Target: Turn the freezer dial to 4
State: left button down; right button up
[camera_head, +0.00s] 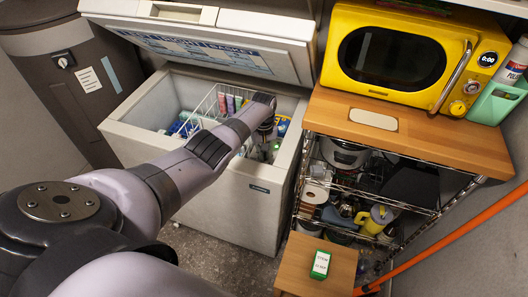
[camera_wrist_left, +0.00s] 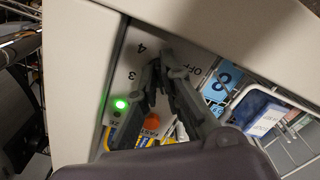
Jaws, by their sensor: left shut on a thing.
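The white chest freezer (camera_head: 240,205) stands open with its lid (camera_head: 215,35) raised. My left gripper (camera_head: 266,132) reaches down at the freezer's right inner side. In the left wrist view, the control panel (camera_wrist_left: 123,75) carries the marks 4, 3 and OFF, and a green light (camera_wrist_left: 120,104) is lit. My left gripper (camera_wrist_left: 161,75) has its fingers closed in among these marks, shut on the freezer dial. The fingers hide the dial, so I cannot tell which mark it points to. My right gripper is in neither view.
A wire basket (camera_head: 211,108) and colourful packages are inside the freezer. A wooden-topped rack (camera_head: 430,135) with a yellow microwave (camera_head: 350,85) stands on the right. A green-and-white box (camera_head: 320,264) sits on a small wooden stand (camera_head: 296,262). Some floor (camera_head: 215,262) is clear in front.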

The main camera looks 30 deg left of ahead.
pick_arm(q)
jog(key=m, duration=0.4)
jog(key=shift+a+m, duration=0.15)
jog(key=shift+m, duration=0.15)
jog(key=m, duration=0.3)
jog(key=shift+a+m, duration=0.15)
jog(key=shift+m, duration=0.25)
jog(key=m, duration=0.3)
jog(key=shift+a+m, duration=0.1)
jog(key=shift+m, duration=0.2)
jog(key=m+b, duration=0.1)
jog(key=m, duration=0.2)
jog(key=shift+a+m, duration=0.15)
jog(key=shift+m, duration=0.15)
jog(key=m, duration=0.3)
jog(key=shift+w+a+m+b, duration=0.1)
jog(key=shift+m+b, duration=0.2)
jog(key=shift+b, duration=0.05)
jog(key=m+b, duration=0.1)
jog(key=m, duration=0.3)
jog(key=shift+w+m, duration=0.15)
jog(key=shift+m, duration=0.15)
jog(key=m+b, duration=0.1)
jog(key=m, duration=0.3)
jog(key=shift+w, duration=0.15)
jog(key=shift+w+r+m+b, duration=0.1)
jog(key=shift+m+b, duration=0.55)
jog(key=shift+m, duration=1.05)
